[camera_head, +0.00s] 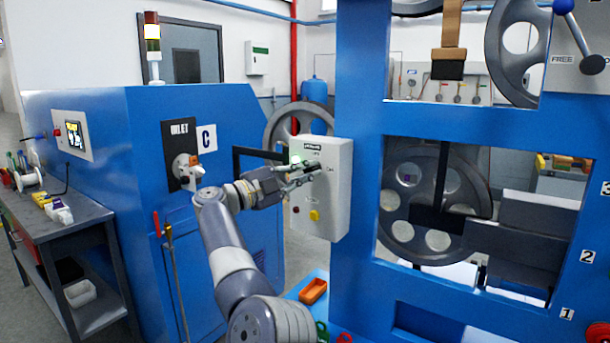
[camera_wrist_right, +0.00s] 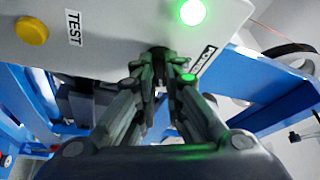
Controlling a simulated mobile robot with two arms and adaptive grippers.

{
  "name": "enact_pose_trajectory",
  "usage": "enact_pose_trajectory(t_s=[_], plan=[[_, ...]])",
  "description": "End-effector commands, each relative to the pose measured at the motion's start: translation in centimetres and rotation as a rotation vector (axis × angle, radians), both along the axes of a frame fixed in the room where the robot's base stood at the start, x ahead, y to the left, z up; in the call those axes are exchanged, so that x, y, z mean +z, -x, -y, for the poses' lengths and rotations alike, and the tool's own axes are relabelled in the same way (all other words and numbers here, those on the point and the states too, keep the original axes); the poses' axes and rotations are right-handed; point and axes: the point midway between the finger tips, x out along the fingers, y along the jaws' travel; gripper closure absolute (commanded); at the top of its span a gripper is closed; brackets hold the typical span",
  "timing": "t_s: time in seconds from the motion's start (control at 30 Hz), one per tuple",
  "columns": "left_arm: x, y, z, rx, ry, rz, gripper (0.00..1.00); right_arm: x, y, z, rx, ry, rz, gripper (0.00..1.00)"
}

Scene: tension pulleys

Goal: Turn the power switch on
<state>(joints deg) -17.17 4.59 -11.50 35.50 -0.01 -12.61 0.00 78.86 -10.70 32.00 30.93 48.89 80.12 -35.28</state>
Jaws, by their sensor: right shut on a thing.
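The power switch box is a light grey box (camera_head: 335,205) fixed to the blue machine frame. My right gripper (camera_head: 313,168) reaches its front from the left, and its fingers are shut on the dark switch knob (camera_wrist_right: 160,52). In the right wrist view, my right gripper (camera_wrist_right: 160,75) has both fingertips close around the knob. A green lamp (camera_wrist_right: 191,11) glows on the panel. A yellow button (camera_wrist_right: 31,30) sits near the word TEST. The gripper partly hides the knob and its label. My left gripper is not in view.
The blue frame (camera_head: 360,120) with large grey wheels stands right of the box. A blue cabinet (camera_head: 200,110) with a panel marked C stands left. A workbench (camera_head: 75,220) with tools is at far left.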

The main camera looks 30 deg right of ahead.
Motion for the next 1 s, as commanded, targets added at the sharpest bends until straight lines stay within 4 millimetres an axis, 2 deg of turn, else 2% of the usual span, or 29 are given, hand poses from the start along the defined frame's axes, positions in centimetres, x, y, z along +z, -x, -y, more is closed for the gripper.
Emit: enact_pose_trajectory(t_s=[0.2, 0.5, 1.0], plan=[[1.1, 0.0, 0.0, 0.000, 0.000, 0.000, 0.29, 0.5, -0.1, 0.0, 0.003, -0.069, 0.167, 1.00], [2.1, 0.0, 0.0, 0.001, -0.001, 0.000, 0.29, 0.5, -0.1, 0.0, 0.004, -0.133, 0.325, 1.00], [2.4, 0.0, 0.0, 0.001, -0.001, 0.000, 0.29, 0.5, -0.1, 0.0, 0.005, -0.158, 0.394, 1.00]])
